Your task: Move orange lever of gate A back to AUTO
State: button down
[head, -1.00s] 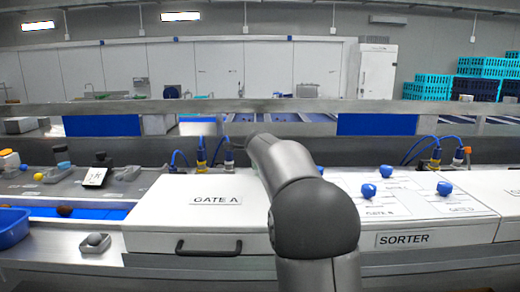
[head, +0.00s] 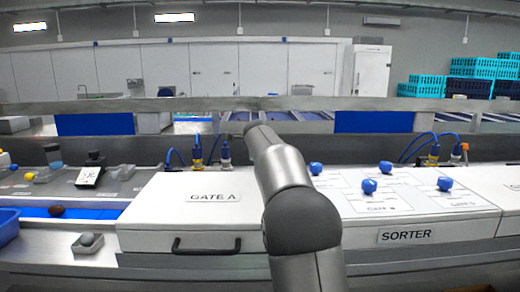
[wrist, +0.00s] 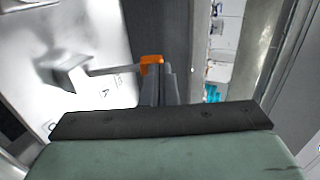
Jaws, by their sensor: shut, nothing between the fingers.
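The orange lever tip (wrist: 152,60) shows in the wrist view, at the end of a thin grey bar (wrist: 112,70) that comes from a grey block on a white panel (wrist: 92,25). A letter A is printed on the panel below the bar. My gripper (wrist: 166,72) is shut and empty, with its fingertips right at the orange tip; I cannot tell whether they touch. In the head view, the white GATE A box (head: 170,212) stands left of my arm. The lever and my gripper are not visible there, and the lever's set position cannot be read.
The white SORTER box (head: 360,237) with several blue knobs stands right of my arm. Cables and connectors (head: 211,155) rise behind the GATE A box. A black handle (head: 206,246) is on its front. A blue bin (head: 7,227) is at the far left.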

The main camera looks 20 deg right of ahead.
jog(key=shift+s+f+b, duration=0.1)
jog(key=shift+s+b, duration=0.05)
jog(key=shift+b, duration=0.15)
jog(key=shift+s+a+f+b, duration=0.2)
jog(key=shift+s+b, duration=0.15)
jog(key=shift+b, duration=0.35)
jog(key=shift+s+a+r+b, duration=0.15)
jog(key=shift+s+b, duration=0.35)
jog(key=s+a+r+b, duration=0.3)
jog(key=s+r, duration=0.6)
jog(key=shift+s, duration=0.2)
jog(key=shift+a, duration=0.1)
